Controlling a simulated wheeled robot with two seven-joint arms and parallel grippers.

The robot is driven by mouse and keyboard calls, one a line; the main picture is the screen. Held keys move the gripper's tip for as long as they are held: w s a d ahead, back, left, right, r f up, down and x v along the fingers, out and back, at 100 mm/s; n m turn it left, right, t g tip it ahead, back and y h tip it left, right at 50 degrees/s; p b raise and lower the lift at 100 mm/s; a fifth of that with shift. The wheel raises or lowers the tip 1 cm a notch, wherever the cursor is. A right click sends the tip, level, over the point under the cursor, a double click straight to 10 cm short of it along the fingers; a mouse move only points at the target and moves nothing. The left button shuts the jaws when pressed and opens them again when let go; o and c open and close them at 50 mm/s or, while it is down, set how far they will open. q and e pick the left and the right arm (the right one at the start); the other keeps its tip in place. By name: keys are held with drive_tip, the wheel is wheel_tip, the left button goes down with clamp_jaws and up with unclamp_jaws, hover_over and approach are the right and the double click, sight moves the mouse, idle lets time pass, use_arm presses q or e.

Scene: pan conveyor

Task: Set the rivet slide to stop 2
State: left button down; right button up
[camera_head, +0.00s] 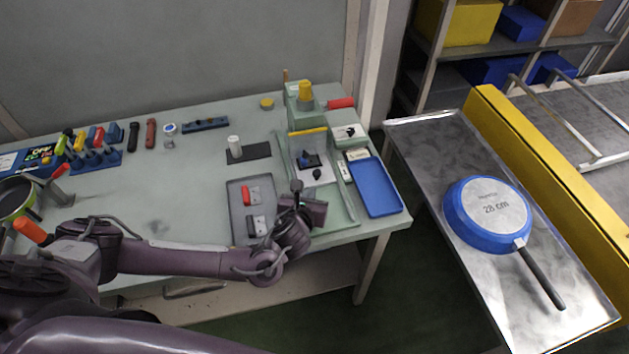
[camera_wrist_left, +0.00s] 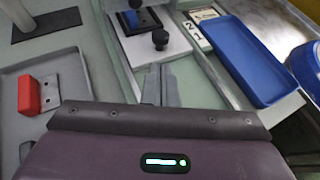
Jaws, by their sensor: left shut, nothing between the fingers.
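The rivet slide appears as a pale plate (camera_head: 325,176) in the green fixture on the table. It carries a black knob (camera_head: 317,174) and a blue-and-black block (camera_head: 304,158). In the left wrist view the plate (camera_wrist_left: 176,48), the black knob (camera_wrist_left: 160,38) and the block (camera_wrist_left: 140,20) show ahead of the fingers. A stop label (camera_wrist_left: 194,38) with the digits 2 and 1 lies right of the plate. My left gripper (camera_head: 297,186) is shut and empty, just in front of the knob; its fingertips (camera_wrist_left: 160,70) look apart from it, though the gap is unclear. My right gripper is not visible.
A blue tray (camera_head: 376,188) lies right of the fixture. A grey tray (camera_head: 235,190) with a red block (camera_head: 252,194) lies left. A yellow bar (camera_head: 308,131) and yellow-capped post (camera_head: 305,92) stand behind. A blue pan (camera_head: 466,232) rests upside down on the metal bench.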

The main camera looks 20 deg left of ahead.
sight(308, 178)
use_arm(q)
drive_tip(key=x, duration=0.4)
drive_tip(key=shift+w+r+p, duration=0.2)
drive_tip(key=shift+r+p, duration=0.2)
drive_tip(key=shift+w+a+f, duration=0.15)
drive_tip(key=shift+w, duration=0.25)
drive_tip(key=w+a, duration=0.1)
drive_tip(key=w+a+b, duration=0.1)
drive_tip(key=w, duration=0.1)
drive_tip(key=shift+w+a, duration=0.2)
drive_tip(key=shift+w, duration=0.1)
drive_tip(key=shift+a, duration=0.1)
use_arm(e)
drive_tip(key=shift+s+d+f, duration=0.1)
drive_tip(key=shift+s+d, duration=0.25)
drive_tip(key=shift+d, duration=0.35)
use_arm(q)
drive_tip(key=shift+w, duration=0.1)
drive_tip(key=shift+a, duration=0.1)
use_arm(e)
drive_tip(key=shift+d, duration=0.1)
